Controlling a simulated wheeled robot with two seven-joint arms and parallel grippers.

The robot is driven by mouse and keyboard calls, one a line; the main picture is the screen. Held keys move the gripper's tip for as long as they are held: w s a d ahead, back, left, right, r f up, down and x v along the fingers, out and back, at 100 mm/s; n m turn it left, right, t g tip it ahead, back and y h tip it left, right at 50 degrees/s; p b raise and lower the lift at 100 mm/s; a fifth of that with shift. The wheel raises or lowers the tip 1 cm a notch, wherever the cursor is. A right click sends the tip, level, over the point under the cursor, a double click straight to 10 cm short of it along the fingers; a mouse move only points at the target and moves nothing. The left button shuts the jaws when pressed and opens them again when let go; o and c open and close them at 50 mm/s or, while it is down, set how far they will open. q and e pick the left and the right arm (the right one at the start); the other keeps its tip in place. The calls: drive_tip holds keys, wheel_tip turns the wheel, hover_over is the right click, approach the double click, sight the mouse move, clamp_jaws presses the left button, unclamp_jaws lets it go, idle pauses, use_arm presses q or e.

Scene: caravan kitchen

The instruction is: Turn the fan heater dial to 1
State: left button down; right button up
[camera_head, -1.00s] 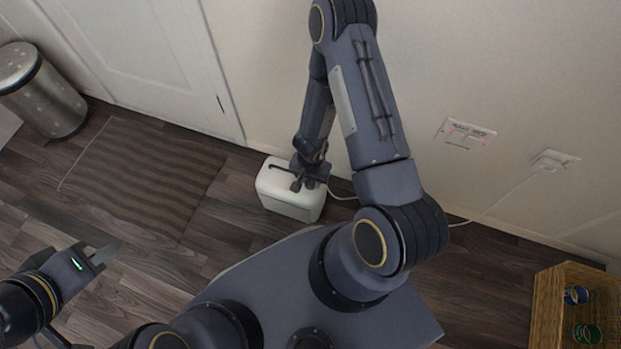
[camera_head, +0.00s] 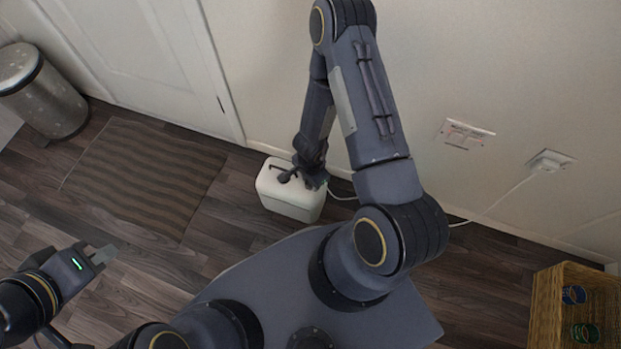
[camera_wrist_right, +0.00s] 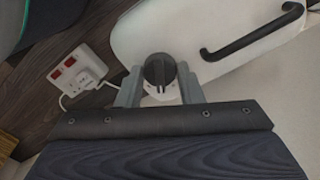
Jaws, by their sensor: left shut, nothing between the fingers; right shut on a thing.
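The white fan heater (camera_head: 287,203) stands on the floor by the wall, and its top fills the upper right of the right wrist view (camera_wrist_right: 150,30). Its dark round dial (camera_wrist_right: 159,72) sits on the top near one end, beside a black handle (camera_wrist_right: 256,32). My right gripper (camera_wrist_right: 160,88) is shut on the dial, one grey finger on each side of it. In the head view my right wrist covers the dial. Any numbers around the dial are too small to read. My left gripper (camera_head: 103,254) is shut and empty, low at the left, away from the heater.
A striped mat (camera_head: 145,180) lies left of the heater, with a metal bin (camera_head: 42,92) beyond it. Wall sockets (camera_head: 464,134) are on the right, with a white cable (camera_head: 500,198).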

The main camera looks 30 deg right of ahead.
drive_tip(key=m, duration=0.6)
idle(0.6)
drive_tip(key=o, duration=1)
wheel_tip(320, 180, up, 8)
drive_tip(key=p, duration=0.5)
drive_tip(key=shift+f, duration=0.1)
